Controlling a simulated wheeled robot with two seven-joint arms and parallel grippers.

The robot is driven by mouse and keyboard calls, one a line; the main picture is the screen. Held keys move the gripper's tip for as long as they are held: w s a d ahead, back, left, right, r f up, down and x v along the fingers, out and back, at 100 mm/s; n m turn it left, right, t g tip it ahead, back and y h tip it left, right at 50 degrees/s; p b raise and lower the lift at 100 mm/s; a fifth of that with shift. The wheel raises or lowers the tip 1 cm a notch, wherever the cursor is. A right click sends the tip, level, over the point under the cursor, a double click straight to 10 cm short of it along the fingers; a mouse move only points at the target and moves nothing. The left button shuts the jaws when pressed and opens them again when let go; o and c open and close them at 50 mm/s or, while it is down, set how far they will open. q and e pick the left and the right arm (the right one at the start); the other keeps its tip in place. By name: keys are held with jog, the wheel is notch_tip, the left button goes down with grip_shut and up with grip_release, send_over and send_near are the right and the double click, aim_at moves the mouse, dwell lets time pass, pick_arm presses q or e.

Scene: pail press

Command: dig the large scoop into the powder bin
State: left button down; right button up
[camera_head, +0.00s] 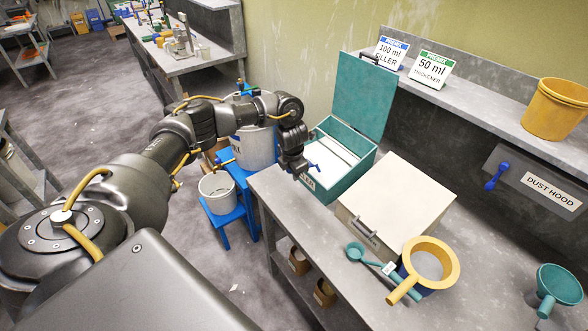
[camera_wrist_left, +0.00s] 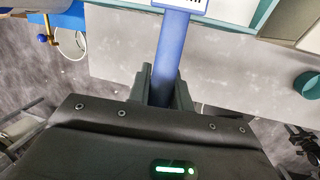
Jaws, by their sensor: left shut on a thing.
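The powder bin (camera_head: 355,178) is a teal box on the bench with its lid (camera_head: 361,95) standing open. White powder (camera_head: 338,152) shows inside. My left gripper (camera_head: 297,172) is at the bin's near left edge, pointing down. It is shut on the blue handle of the large scoop, of which only a small blue part (camera_head: 313,167) shows in the head view. In the left wrist view the blue handle (camera_wrist_left: 172,50) runs up from between the fingers (camera_wrist_left: 162,88) to a white label at the top edge. The scoop's bowl is hidden. My right gripper is out of view.
A closed cream-lidded box (camera_head: 398,200) stands right of the bin. In front are a small teal scoop (camera_head: 356,252) and a yellow-rimmed sieve (camera_head: 450,262). A teal funnel (camera_head: 560,281) is at right, a yellow pail (camera_head: 553,112) on the shelf. Grey pails stand left of the bench.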

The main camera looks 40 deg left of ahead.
pick_arm(q)
jog(key=f+t+b, duration=0.1)
jog(key=f+b, duration=0.1)
jog(key=s+f+t+b, duration=0.1)
jog(key=f+b, duration=0.1)
jog(key=shift+s+a+f+h, duration=0.15)
jog(key=shift+s+a+h, duration=0.05)
jog(key=shift+h, duration=0.2)
jog(key=shift+t, duration=0.3)
notch_tip(320, 180, up, 5)
jog(key=p, duration=0.3)
jog(key=a+p+v, duration=0.2)
jog(key=p+v, duration=0.3)
jog(key=v, duration=0.5)
jog(key=shift+w+r, duration=0.15)
jog(key=shift+r, duration=0.45)
jog(key=shift+d, duration=0.1)
